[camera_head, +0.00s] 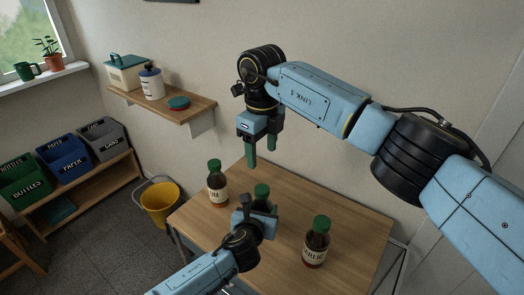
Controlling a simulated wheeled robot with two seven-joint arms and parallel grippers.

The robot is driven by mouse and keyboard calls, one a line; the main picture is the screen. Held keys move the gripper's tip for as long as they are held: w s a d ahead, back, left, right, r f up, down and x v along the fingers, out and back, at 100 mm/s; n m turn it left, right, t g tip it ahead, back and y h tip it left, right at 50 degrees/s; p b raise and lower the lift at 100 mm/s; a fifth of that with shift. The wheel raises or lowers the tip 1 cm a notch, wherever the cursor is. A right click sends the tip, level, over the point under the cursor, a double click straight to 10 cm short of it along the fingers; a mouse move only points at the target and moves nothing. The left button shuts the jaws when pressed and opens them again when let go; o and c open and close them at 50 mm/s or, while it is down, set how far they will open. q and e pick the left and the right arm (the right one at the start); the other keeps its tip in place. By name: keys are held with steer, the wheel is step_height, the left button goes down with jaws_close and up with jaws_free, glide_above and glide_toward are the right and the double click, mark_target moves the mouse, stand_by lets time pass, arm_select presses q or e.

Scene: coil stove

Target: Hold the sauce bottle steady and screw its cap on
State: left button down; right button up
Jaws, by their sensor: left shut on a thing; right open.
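A dark sauce bottle (264,204) with a green cap (262,190) on its top stands upright on the wooden table. My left gripper (257,214) is shut on it from the front and hides most of its body and label. I cannot tell how tightly the cap sits. My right gripper (261,152) is above and behind the bottle, pointing down. Its two green-tipped fingers are apart, with nothing between them, and it does not touch the cap.
A green-capped bottle (218,186) stands left of the held one, and another, labelled as garlic (316,245), stands to the right. The table (348,222) is otherwise clear. A wall shelf (196,108), a yellow bucket (160,204) and sorting bins (66,158) are at the left.

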arm_select(q)
steer(key=c, duration=0.5)
jaws_free()
steer(key=shift+s+a+r, duration=0.1)
steer(key=shift+s+r, duration=0.1)
steer(key=shift+s, duration=0.25)
steer(key=p+v, duration=0.2)
steer(key=v, duration=1)
steer(key=shift+s+p, duration=0.2)
steer(key=shift+p, duration=0.2)
